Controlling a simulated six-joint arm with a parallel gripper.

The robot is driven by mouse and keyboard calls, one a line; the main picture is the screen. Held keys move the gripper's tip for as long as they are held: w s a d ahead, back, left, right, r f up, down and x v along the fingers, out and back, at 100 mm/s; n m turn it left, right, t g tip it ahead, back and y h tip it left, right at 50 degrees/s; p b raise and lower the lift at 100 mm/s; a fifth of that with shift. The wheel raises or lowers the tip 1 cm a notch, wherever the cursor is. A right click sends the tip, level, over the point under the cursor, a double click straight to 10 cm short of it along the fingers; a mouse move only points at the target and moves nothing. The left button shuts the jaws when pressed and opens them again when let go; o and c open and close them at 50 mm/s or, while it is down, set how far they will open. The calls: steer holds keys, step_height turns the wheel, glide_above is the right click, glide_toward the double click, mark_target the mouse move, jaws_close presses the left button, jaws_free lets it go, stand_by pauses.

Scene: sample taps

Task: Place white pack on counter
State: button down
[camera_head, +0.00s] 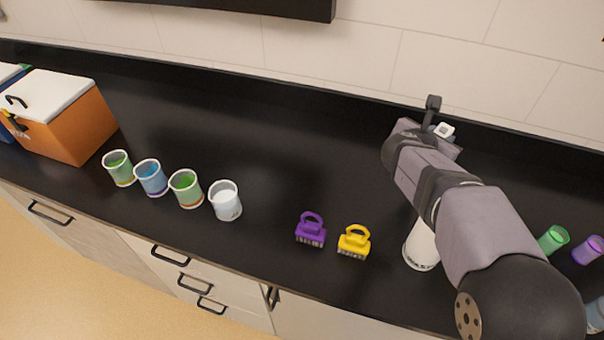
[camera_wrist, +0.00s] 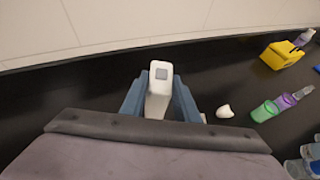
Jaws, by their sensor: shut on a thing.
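The white pack (camera_wrist: 158,90) is a white block with a grey square on its end. It sits between the two blue fingers of my gripper (camera_wrist: 159,97) in the wrist view, and the fingers are shut on it. In the head view, only a small white end of the pack (camera_head: 443,130) shows past my arm, near the back of the counter. The counter (camera_head: 290,165) is a long black top. I cannot tell whether the pack touches it.
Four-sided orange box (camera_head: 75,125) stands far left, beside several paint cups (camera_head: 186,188). A purple brush (camera_head: 311,230) and a yellow brush (camera_head: 354,241) lie near the front edge. The counter's middle is clear.

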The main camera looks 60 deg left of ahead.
steer(key=shift+s+a+f+n, duration=0.1)
steer(key=shift+s+a+n, duration=0.2)
steer(key=shift+a, duration=0.15)
steer(key=shift+w, duration=0.1)
steer(key=shift+f+p, duration=0.6)
steer(key=shift+f, duration=4.35)
steer(key=shift+f, duration=0.15)
steer(key=c, duration=1.4)
jaws_free()
steer(key=shift+d, duration=0.1)
steer(key=shift+o, duration=0.2)
